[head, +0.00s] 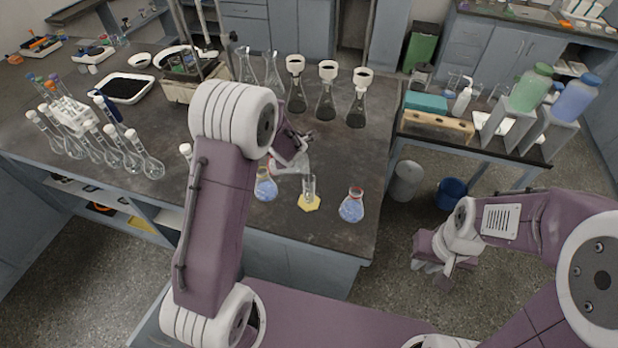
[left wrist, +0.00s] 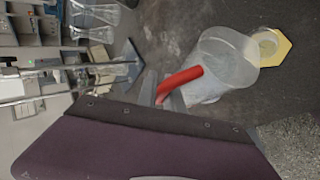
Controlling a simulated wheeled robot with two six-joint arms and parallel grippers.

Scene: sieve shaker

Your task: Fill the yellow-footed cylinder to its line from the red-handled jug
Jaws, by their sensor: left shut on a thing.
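The red-handled jug (left wrist: 222,58) is a clear, pale vessel in the left wrist view, tilted in the picture. My left gripper (left wrist: 168,92) is shut on its red handle (left wrist: 182,80). In the head view my left forearm hides part of the left gripper and jug. The yellow-footed cylinder (head: 309,187) stands upright on the bench near its front edge. Its yellow hexagonal foot also shows in the left wrist view (left wrist: 282,47), right beside the jug's mouth. Its line and liquid level are too small to tell. My right gripper (head: 432,266) hangs over the floor, away from the bench; its fingers are unclear.
A blue-liquid flask (head: 265,187) stands left of the cylinder and another (head: 351,206) stands right of it. Several flasks with white funnels (head: 327,95) stand behind. Round-bottomed tubes (head: 130,158) fill the left side. A bin (head: 407,181) and blue bucket (head: 451,193) stand on the floor.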

